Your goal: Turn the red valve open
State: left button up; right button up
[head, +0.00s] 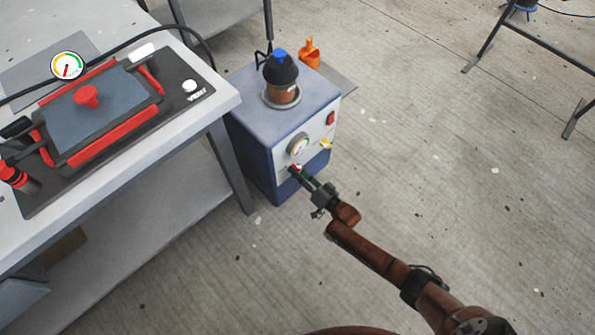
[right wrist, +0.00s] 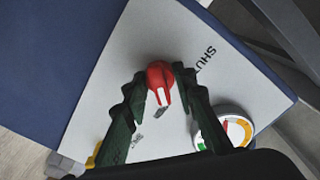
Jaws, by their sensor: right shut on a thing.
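The red valve (right wrist: 160,72) is a small round knob with a white-marked pointer on the pale front panel of a blue box-shaped unit (head: 262,160). In the right wrist view the pointer faces the lower edge of the picture, away from the printed word SHUT at its upper right. Another label below the knob is too small to read. My right gripper (right wrist: 160,77) is shut on the knob, one finger on each side. In the head view the right gripper (head: 303,173) reaches the panel from the lower right and hides most of the valve. My left gripper is not in view.
A dial gauge (head: 299,146), yellow knob (head: 327,143) and red switch (head: 331,118) share the panel. A workbench (head: 225,98) with a red-edged mould (head: 105,118) stands left.

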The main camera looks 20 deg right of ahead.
jog(key=shift+f+m, duration=0.1)
jog(key=shift+m, duration=0.4)
jog(key=o, duration=1.2)
jog(key=shift+c, duration=0.2)
jog(key=shift+s, duration=0.1)
jog(key=v, duration=1.1)
jog(key=shift+s+d, duration=0.15)
jog(key=shift+s, duration=0.25)
